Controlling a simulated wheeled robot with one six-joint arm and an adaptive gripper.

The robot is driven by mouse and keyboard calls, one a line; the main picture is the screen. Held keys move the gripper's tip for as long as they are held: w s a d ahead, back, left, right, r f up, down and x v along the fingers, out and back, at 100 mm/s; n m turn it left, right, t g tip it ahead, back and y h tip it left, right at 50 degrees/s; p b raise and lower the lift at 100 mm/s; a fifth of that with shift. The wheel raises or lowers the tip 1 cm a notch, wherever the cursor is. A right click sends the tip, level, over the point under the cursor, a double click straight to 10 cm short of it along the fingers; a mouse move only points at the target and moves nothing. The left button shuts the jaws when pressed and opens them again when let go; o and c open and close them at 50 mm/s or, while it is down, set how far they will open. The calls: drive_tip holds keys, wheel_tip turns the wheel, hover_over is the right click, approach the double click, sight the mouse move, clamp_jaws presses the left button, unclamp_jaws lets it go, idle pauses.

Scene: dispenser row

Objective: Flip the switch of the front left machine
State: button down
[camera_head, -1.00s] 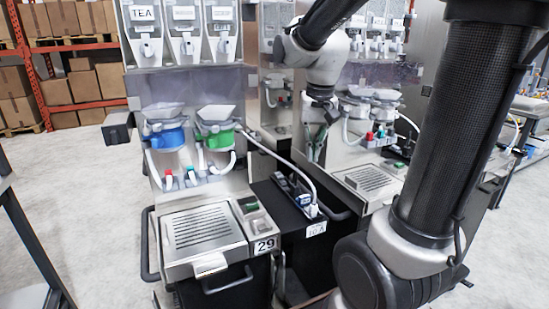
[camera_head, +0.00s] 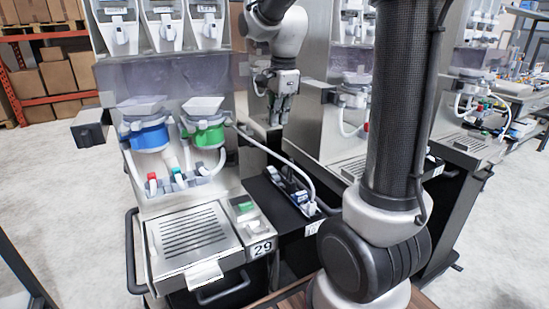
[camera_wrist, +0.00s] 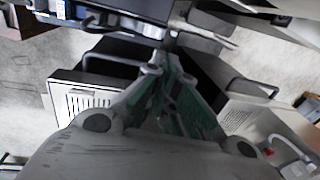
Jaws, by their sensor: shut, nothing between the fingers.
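The left, nearest machine carries the number 29 and a slotted drip tray (camera_head: 195,233). A green switch (camera_head: 245,207) sits on the small panel right of that tray, in the head view. My gripper (camera_head: 275,122) is shut and empty, pointing down. In the picture it is above and right of the switch, beside the machine's right side and apart from the switch. In the wrist view my gripper's fingers (camera_wrist: 172,75) are closed together, with green on them. I cannot pick out the switch in the wrist view.
A black stand with a power strip (camera_head: 290,190) and white cable is right of the machine. A second machine's tray (camera_head: 350,167) is further right. My arm's thick lower part covers some of the right. Boxed shelves (camera_head: 60,65) stand behind; open floor lies left.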

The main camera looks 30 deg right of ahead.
drive_tip(key=f, duration=0.4)
drive_tip(key=w+f, duration=0.1)
drive_tip(key=f, duration=0.4)
drive_tip(key=w+f, duration=0.1)
drive_tip(key=f, duration=0.4)
drive_tip(key=shift+w, duration=0.1)
drive_tip(key=shift+w+f+g, duration=0.2)
drive_tip(key=shift+f+g, duration=0.1)
drive_tip(key=shift+g, duration=0.2)
drive_tip(key=shift+s, duration=0.15)
drive_tip(key=shift+s+r, duration=0.3)
drive_tip(key=shift+s, duration=0.35)
wheel_tip(320, 180, up, 12)
drive_tip(key=shift+s, duration=0.45)
